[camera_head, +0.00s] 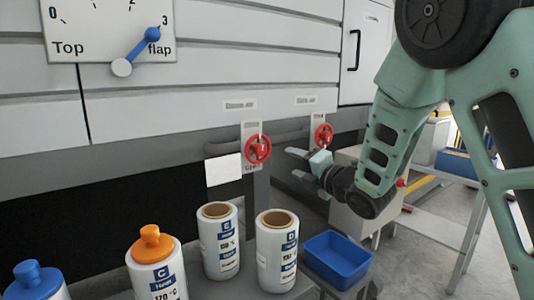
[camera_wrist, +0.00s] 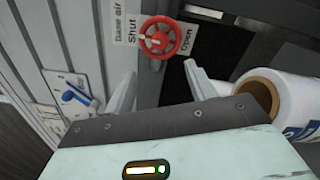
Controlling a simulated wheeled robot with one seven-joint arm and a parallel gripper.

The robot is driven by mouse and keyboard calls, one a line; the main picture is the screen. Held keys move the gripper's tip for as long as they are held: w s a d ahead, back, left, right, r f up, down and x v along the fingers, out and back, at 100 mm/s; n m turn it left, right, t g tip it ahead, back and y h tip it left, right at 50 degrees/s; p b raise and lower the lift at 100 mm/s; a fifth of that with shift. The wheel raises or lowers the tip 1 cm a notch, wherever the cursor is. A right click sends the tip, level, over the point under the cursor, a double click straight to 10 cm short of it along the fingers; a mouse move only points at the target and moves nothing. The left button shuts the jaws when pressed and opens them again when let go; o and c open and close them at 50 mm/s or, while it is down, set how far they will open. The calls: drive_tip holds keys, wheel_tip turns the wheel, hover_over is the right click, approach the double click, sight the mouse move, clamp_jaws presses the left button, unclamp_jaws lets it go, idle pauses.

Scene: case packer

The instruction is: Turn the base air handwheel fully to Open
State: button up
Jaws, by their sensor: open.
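The base air handwheel (camera_wrist: 160,37) is a red spoked wheel on a white plate in the wrist view, beside its "Base air" label (camera_wrist: 120,22). "Shut" stands on its left and "Open" on its right. A pale mark at its hub points towards the left, the Shut side. The head view shows two red wheels, a nearer left one (camera_head: 258,149) and a farther right one (camera_head: 322,135); their name labels are too small to read. My gripper (camera_head: 301,166) is open and empty, apart from both wheels. In the wrist view its fingers (camera_wrist: 160,92) are below the wheel.
Below the wheels stand white rolls with brown cores (camera_head: 219,250) (camera_head: 277,260), an orange-capped bottle (camera_head: 154,275) and a blue bin (camera_head: 338,258). A Top flap dial (camera_head: 105,30) is at upper left.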

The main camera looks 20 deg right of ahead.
sight(263, 151)
drive_tip(key=p+x, duration=0.1)
drive_tip(key=x, duration=1.2)
drive_tip(key=shift+w, duration=0.15)
drive_tip(key=shift+f, duration=0.1)
drive_tip(key=c, duration=1)
